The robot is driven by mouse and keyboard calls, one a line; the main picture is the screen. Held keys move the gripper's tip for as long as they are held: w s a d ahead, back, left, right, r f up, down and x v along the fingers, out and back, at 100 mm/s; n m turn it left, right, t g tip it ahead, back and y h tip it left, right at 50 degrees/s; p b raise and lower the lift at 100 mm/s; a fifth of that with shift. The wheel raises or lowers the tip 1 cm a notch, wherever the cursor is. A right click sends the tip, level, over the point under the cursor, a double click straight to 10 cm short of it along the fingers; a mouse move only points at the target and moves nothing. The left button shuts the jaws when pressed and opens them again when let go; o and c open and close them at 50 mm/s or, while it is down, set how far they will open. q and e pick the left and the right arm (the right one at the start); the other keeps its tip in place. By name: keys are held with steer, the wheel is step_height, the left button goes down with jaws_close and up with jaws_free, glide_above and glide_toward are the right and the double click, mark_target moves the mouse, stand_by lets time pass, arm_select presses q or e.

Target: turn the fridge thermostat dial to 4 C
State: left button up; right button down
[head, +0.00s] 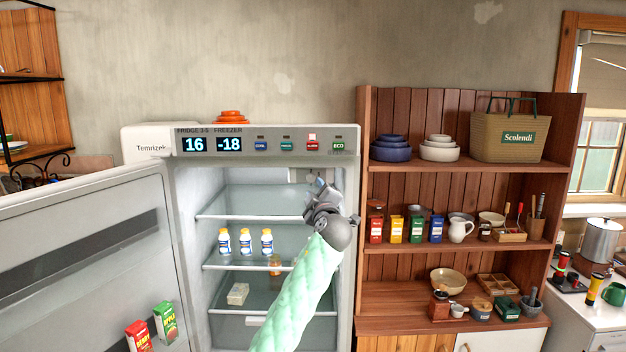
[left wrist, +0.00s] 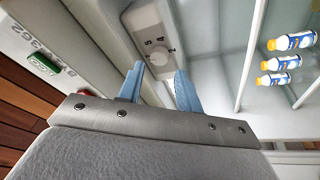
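The thermostat dial (left wrist: 158,57) is a round white knob on a white housing (left wrist: 145,22) inside the fridge. Digits, among them a 4, are marked beside it; the dial's pointer is too small to read. In the head view the housing (head: 299,175) hangs under the fridge's top edge, partly hidden by my gripper. My left gripper (head: 321,184) reaches up there. In the left wrist view its two blue fingers (left wrist: 159,82) are apart and empty, with the dial just beyond the tips, between them. The fridge display (head: 195,145) reads 16. My right gripper is in neither view.
The fridge door (head: 90,265) stands open at the left. Shelves below hold white bottles (head: 245,241), a jar (head: 274,265) and a small box (head: 238,294). A wooden shelf unit (head: 367,200) stands close on the right.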

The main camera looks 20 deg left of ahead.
mark_target(311, 180)
arm_select(q)
steer(key=p+x, duration=0.1)
steer(key=x, duration=0.2)
steer(key=shift+w+a+r+p, duration=0.15)
steer(key=shift+r+p, duration=0.1)
steer(key=shift+p, duration=0.15)
steer(key=shift+w+a, duration=0.25)
steer(key=shift+w, duration=0.3)
